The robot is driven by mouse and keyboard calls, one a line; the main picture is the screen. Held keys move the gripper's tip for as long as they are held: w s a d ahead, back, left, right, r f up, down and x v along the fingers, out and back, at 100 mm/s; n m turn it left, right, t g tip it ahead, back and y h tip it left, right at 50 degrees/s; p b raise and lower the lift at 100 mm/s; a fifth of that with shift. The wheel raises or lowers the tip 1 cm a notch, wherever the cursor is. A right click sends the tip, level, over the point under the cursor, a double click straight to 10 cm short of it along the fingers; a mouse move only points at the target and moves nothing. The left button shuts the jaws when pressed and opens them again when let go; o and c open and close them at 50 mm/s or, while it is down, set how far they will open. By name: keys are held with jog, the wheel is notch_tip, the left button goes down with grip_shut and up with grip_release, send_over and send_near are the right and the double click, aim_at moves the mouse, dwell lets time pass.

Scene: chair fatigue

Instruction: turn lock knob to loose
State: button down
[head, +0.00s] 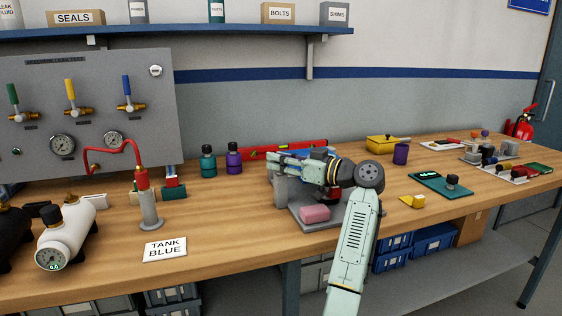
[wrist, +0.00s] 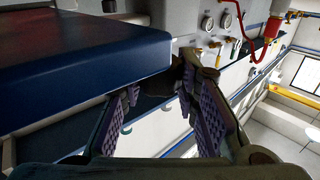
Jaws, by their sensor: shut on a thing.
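My gripper (head: 274,157) reaches in from the right and points left above a grey test rig (head: 306,226) in the head view. In the wrist view my gripper (wrist: 158,94) has its two purple-padded fingers on either side of a small dark piece (wrist: 152,103), beside a large dark blue block (wrist: 75,75). The gripper is shut on this piece. It appears to be the lock knob, but it is mostly hidden, and its loose or locked marking cannot be read. My gripper and wrist cover much of the rig in the head view.
A pink block (head: 315,213) lies on the rig's plate. To the left stand a red-topped grey post (head: 150,208), a TANK BLUE card (head: 165,248), and teal (head: 208,162) and purple (head: 234,159) bottles. A red level (head: 300,147) lies behind. A teal device (head: 440,184) is right.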

dwell(0.3)
jog(key=c, duration=1.2)
grip_release()
jog(key=v, duration=1.2)
jog(key=shift+w+f, duration=0.1)
